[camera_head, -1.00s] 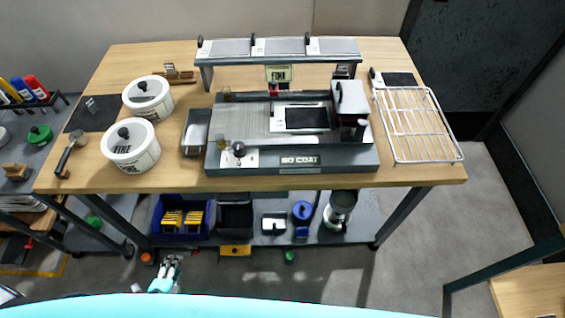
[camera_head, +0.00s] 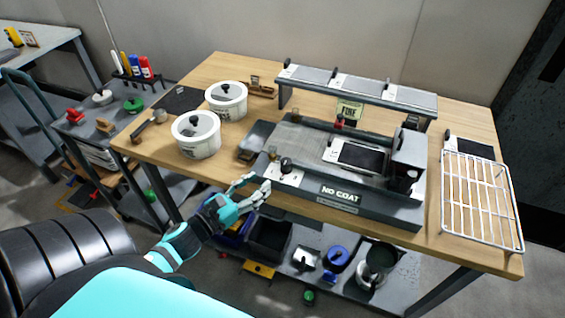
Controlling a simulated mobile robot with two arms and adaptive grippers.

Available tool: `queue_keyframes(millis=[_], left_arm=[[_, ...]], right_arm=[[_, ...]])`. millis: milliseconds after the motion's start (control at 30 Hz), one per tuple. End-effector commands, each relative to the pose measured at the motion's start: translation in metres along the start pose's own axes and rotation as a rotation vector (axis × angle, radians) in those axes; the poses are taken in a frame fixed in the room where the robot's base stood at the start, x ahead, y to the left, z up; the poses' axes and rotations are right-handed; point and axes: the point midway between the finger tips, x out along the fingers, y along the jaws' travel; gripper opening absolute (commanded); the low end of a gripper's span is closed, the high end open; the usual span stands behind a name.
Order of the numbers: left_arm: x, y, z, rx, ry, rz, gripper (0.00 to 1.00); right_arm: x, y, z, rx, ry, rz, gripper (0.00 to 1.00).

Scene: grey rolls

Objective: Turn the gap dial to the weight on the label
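The coating machine (camera_head: 390,204) sits on the wooden table, its front plate reading "NO COAT". A dark round knob (camera_head: 286,164), which looks like the gap dial, stands on a white plate at its front left; its scale is too small to read. A greenish label card (camera_head: 349,110) behind the bed reads "FINE". My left gripper (camera_head: 259,184) is at the table's front edge, just left of and in front of the knob, apart from it. Its fingers are parted and nothing shows between them. My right gripper is out of view.
Two white lidded pots (camera_head: 196,135) stand left of the machine, with a small tray (camera_head: 255,141) between. A raised shelf (camera_head: 357,90) stands behind it, and a wire rack (camera_head: 482,200) lies at the right. Bins and cans fill the lower shelf (camera_head: 320,238).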

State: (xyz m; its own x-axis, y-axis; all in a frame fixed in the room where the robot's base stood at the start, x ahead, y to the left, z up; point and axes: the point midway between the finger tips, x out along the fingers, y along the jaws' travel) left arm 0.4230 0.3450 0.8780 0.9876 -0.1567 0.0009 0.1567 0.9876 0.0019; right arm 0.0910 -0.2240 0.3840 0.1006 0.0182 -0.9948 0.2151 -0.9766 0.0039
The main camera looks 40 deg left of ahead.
Motion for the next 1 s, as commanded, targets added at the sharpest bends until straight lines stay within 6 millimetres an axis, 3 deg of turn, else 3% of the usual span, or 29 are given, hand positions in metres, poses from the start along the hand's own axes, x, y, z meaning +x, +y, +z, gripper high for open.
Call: queue_keyframes(millis=[200,433,867,1000], left_arm=[[0.05,0.001,0.003,0.001,-0.002,0.0,0.4],[0.084,0.0,0.001,0.0,0.0,0.001,0.4],[0.095,0.0,-0.001,-0.001,0.002,0.001,0.4],[0.095,0.0,-0.001,-0.001,0.001,0.0,0.24]], right_arm=[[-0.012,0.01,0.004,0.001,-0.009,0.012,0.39],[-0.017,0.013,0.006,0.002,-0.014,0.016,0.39],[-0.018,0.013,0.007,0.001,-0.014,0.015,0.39],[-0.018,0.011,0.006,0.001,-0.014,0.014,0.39]])
